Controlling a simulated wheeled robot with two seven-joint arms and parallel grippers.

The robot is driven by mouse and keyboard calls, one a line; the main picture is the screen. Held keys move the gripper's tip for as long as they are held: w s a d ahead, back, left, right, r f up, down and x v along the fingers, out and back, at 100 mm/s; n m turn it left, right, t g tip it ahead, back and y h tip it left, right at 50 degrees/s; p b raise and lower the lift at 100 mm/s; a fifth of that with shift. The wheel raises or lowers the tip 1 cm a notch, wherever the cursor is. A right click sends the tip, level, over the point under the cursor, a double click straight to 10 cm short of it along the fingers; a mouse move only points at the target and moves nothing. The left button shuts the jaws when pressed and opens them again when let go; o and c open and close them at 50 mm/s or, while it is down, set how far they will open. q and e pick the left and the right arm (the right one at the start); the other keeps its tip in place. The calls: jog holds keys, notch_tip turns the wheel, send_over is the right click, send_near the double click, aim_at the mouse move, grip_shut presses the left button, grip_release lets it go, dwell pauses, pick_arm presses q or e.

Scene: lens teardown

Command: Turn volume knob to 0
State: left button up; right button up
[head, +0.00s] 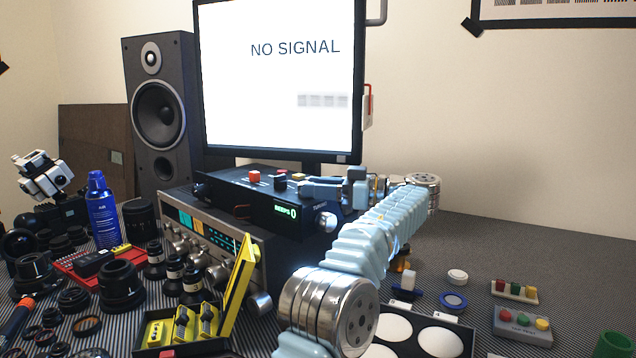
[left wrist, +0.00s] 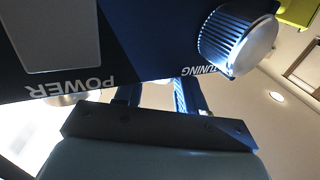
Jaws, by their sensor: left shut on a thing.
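A black box (head: 262,195) with a green display stands below the monitor. Its silver tuning knob (head: 325,222) faces front and shows large in the left wrist view (left wrist: 238,42). My left gripper (head: 306,187) reaches in from the right at the box's upper right edge. In the left wrist view its fingers (left wrist: 157,92) are close together between the POWER and TUNING lettering. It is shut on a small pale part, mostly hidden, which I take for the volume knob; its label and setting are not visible. My right gripper is out of view.
A yellow case (head: 186,322), lenses and a blue can (head: 103,212) crowd the left. Button blocks (head: 522,325) lie at the right. The back right of the table is clear.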

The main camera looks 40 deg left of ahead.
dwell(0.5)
pick_arm(q)
jog(key=o, duration=1.1)
jog(key=shift+c, duration=0.2)
jog(key=v, duration=0.7)
jog(key=shift+w+d+p, duration=0.2)
jog(key=shift+p, duration=0.25)
